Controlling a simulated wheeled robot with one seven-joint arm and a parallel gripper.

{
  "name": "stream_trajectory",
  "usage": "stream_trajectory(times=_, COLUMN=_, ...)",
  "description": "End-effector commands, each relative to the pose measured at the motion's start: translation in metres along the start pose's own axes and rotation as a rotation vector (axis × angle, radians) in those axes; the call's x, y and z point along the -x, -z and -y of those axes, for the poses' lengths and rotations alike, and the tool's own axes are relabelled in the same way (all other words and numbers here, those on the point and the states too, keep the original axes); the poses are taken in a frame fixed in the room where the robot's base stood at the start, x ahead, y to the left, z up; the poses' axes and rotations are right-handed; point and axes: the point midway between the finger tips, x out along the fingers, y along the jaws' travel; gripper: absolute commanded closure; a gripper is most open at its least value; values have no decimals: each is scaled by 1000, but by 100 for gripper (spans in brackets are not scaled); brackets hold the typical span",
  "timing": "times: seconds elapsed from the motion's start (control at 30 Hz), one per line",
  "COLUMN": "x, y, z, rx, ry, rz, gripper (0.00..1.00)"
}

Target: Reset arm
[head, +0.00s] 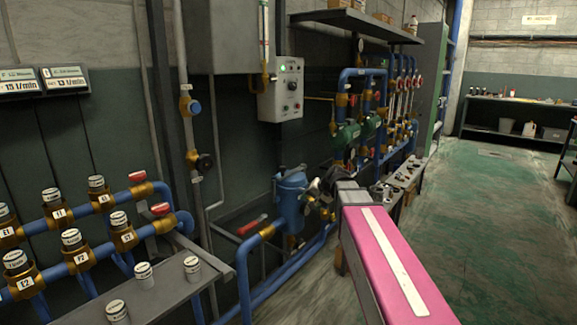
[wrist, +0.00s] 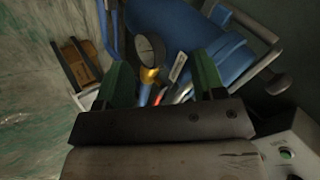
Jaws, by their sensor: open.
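My gripper (wrist: 162,82) shows in the wrist view with its two green fingers spread apart and nothing held between them. A round gauge (wrist: 150,48) with a brass fitting (wrist: 149,76) appears between and beyond the fingertips. A large blue vessel (wrist: 190,32) lies behind it, close to the right finger in the picture; I cannot tell whether they touch. In the head view my pink arm reaches forward toward the blue vessel (head: 291,203) by the wall. The gripper end there is dark and small, partly hidden by my arm.
Blue pipes with brass valves (head: 124,236) and a grey shelf with loose caps (head: 144,275) stand at left. A grey control box (head: 281,90) hangs on the wall. A bench (head: 400,180) runs along the wall beyond my arm. The green floor (head: 480,230) at right is clear.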

Motion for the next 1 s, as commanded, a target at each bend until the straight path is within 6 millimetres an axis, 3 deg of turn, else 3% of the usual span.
stream_trajectory(times=0.03, x=-8, y=-20, z=-22, rx=16, ry=-47, rz=26, gripper=37)
stream_trajectory(times=0.2, x=-28, y=-73, z=-87, rx=82, ry=-203, rz=113, gripper=37)
stream_trajectory(times=0.53, x=-37, y=-175, z=-198, rx=213, ry=-474, rz=308, gripper=37)
stream_trajectory(times=0.73, x=-33, y=-209, z=-233, rx=263, ry=-565, rz=388, gripper=37)
stream_trajectory(times=1.0, x=-31, y=-216, z=-240, rx=276, ry=-586, rz=406, gripper=37)
